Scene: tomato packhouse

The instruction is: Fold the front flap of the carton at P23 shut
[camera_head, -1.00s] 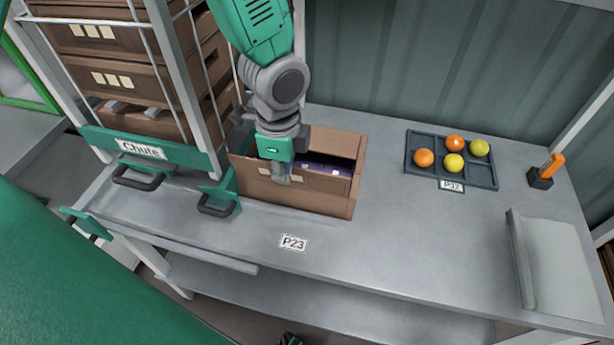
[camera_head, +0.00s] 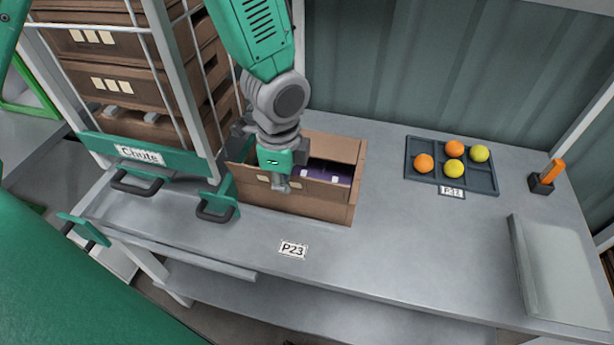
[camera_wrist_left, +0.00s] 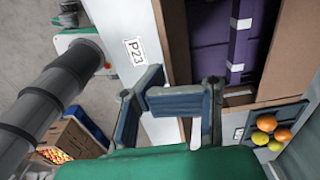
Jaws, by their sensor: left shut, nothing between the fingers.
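The brown carton (camera_head: 320,206) stands on the table behind the P23 label (camera_head: 293,250). Its top is partly open, with purple contents (camera_head: 336,170) showing; these also show in the wrist view (camera_wrist_left: 212,45). A front flap seems to lie along the carton's front, but its angle is unclear. My left gripper (camera_head: 281,185) is shut and empty at the carton's front side, covering part of it. In the wrist view its fingers (camera_wrist_left: 178,103) meet beside the carton's near edge; contact cannot be told. What seems to be my right gripper (camera_wrist_left: 68,14) is small and unclear there.
The chute frame (camera_head: 165,55) with stacked brown crates (camera_head: 110,65) stands close left of the carton. A dark tray (camera_head: 425,184) with orange and yellow fruit lies to the right. An orange-handled tool in a holder (camera_head: 541,184) and a grey panel (camera_head: 555,265) are farther right. The table front is clear.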

